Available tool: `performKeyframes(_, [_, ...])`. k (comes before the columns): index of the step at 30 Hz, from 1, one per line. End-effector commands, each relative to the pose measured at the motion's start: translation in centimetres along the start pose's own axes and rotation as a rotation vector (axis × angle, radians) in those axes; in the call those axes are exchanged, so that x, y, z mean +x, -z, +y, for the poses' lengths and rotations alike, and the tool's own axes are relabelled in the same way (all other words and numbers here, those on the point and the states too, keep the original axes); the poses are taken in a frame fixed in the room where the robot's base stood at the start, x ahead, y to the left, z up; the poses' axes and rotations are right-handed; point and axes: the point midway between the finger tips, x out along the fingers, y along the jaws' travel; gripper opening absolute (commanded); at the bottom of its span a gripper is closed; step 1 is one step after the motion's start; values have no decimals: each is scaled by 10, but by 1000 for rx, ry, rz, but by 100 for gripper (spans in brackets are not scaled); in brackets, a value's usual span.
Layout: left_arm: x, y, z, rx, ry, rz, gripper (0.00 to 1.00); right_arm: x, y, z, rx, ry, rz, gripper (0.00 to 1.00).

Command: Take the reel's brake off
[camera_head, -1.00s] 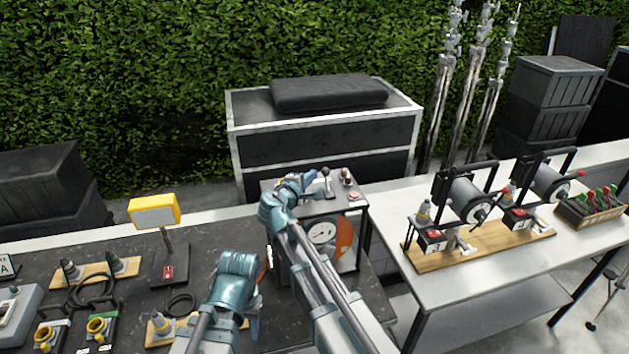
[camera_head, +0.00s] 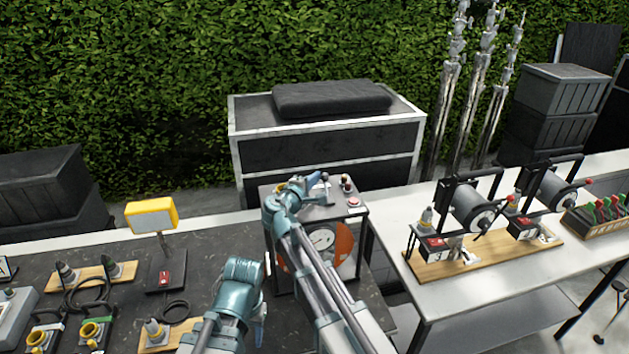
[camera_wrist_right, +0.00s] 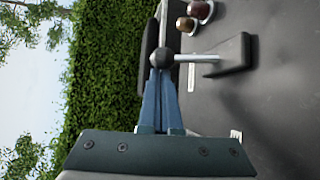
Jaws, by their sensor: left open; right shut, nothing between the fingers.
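A dark box (camera_head: 345,262) with a round white dial and an orange disc on its front stands mid-picture. A lever with a black ball knob (camera_head: 325,176) rises from its top; in the right wrist view the knob (camera_wrist_right: 161,54) sits on a silver rod. My right gripper (camera_head: 316,180) is shut and empty, its blue fingertips (camera_wrist_right: 158,76) at the knob; whether they touch it I cannot tell. My left gripper (camera_head: 264,312) is open, low in front of the box, partly hidden by its own arm. Two drum reels (camera_head: 474,208) (camera_head: 552,188) stand on a board at right.
A yellow-framed lamp (camera_head: 152,215), cables and connectors occupy the dark table at left. A gap separates it from the white table (camera_head: 470,285) at right. A big case (camera_head: 330,150) stands behind.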

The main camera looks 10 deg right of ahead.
Motion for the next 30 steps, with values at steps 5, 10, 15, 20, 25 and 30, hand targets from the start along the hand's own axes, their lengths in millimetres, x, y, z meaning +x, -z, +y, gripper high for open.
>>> performKeyframes(5, [6,0,0,1,0,0,50,-2,-1,-1,18,-24,1,0])
performKeyframes(10, [11,1,1,2,0,0,50,-3,-2,-1,40,-51,1,0])
performKeyframes(15, [17,1,2,2,0,0,50,-5,-4,-1,63,-82,0,0])
performKeyframes(20, [27,2,2,1,0,0,50,-8,-7,-2,97,-126,0,0])
performKeyframes(25, [46,3,4,1,0,0,50,-13,-11,-5,161,-210,-1,0])
performKeyframes(30, [73,4,7,0,0,0,50,-20,-16,-8,251,-327,-1,0])
